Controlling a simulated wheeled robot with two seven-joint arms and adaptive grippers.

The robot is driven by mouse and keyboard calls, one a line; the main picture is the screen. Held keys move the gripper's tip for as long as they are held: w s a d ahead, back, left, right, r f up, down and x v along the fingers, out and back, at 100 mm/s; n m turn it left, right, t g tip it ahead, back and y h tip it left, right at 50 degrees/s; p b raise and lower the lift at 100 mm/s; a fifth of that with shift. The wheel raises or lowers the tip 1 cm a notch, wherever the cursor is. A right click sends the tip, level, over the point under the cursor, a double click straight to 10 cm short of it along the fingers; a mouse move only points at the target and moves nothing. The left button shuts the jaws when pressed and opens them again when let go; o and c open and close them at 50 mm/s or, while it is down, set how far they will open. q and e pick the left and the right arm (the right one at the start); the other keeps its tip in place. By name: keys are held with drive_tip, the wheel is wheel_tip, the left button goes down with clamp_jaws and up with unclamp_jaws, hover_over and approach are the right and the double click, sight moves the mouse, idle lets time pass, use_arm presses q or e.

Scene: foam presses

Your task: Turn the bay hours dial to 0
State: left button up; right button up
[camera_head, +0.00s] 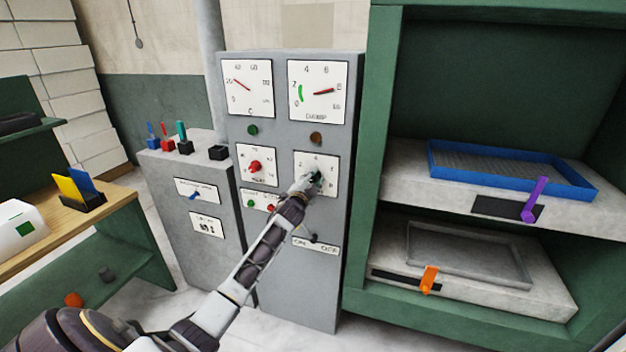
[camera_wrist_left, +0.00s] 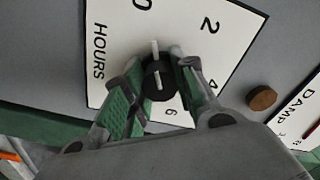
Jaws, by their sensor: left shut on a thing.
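The bay hours dial is a white plate (camera_head: 328,187) on the right side of the grey cabinet, below the damp gauge. In the left wrist view the plate (camera_wrist_left: 115,30) reads HOURS, with 0, 2, 4 and 6 visible. Its dark knob (camera_wrist_left: 158,82) has a white pointer line, which runs up the picture roughly toward the 0. My left gripper (camera_head: 311,181) is at the dial, and its green-padded fingers (camera_wrist_left: 154,92) are shut on the knob from both sides. The fingers hide part of the scale. My right gripper is out of view.
A red-knobbed dial (camera_head: 256,167) sits left of the hours dial. A small lever (camera_head: 314,238) is below, and a brown button (camera_head: 316,138) above. The green press frame (camera_head: 362,150) stands close on the right, with a blue tray (camera_head: 432,160) inside.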

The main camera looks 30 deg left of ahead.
use_arm(q)
drive_tip(key=shift+d+f, duration=0.1)
drive_tip(key=shift+f, duration=0.05)
idle(0.3)
drive_tip(key=o, duration=1)
drive_tip(key=shift+s+d+f, duration=0.1)
drive_tip(key=shift+f, duration=0.05)
